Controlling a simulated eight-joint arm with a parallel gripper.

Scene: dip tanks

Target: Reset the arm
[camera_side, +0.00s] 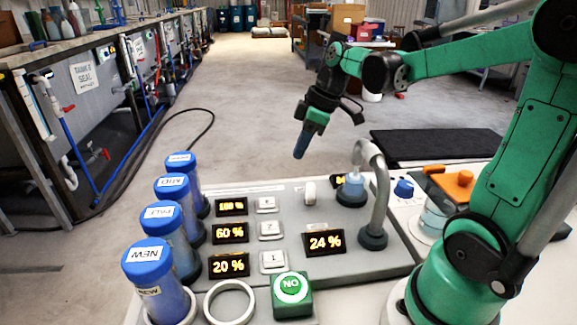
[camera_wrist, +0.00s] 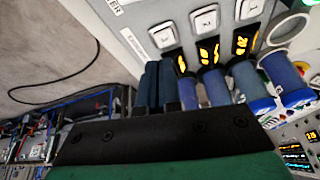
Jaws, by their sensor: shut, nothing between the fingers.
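My arm reaches in from the right in the side view. My gripper (camera_side: 299,156) hangs in the air above the grey control panel (camera_side: 345,275), pointing down and slightly left. Its blue fingers are shut together with nothing held. In the wrist view my gripper (camera_wrist: 158,68) shows as two dark blue fingers side by side, with the panel's buttons and tubes beyond. It touches nothing that I can see.
Several blue-capped tubes (camera_side: 148,252) stand along the panel's left side. An empty white ring (camera_side: 230,288) and a green button (camera_side: 291,288) are in front. A grey curved spout (camera_side: 379,190) rises at right. An orange-topped jar (camera_side: 438,210) stands near my arm.

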